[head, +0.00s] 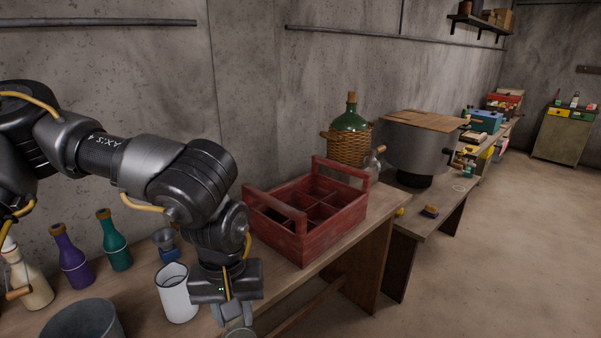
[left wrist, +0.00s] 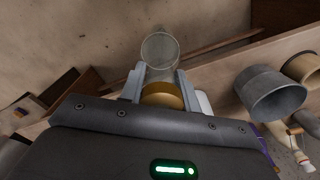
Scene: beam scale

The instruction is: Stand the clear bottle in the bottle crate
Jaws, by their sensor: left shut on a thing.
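My left gripper (head: 234,316) points down over the front of the near bench, to the right of the white pitcher. In the left wrist view its two fingers are shut around the clear bottle (left wrist: 160,50), with an amber band or cap (left wrist: 162,95) between them and the round glass end away from the palm. In the head view only a round end of the bottle (head: 240,333) shows at the bottom edge. The red wooden bottle crate (head: 305,240) stands on the bench to the right of the gripper, its visible compartments looking empty. My right gripper is out of view.
A white pitcher (head: 176,294) stands close left of the gripper. Teal (head: 116,245) and purple (head: 71,262) bottles, a cream bottle (head: 35,290) and a grey bucket (head: 82,320) stand further left. A wicker-covered green demijohn (head: 348,142) stands behind the crate.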

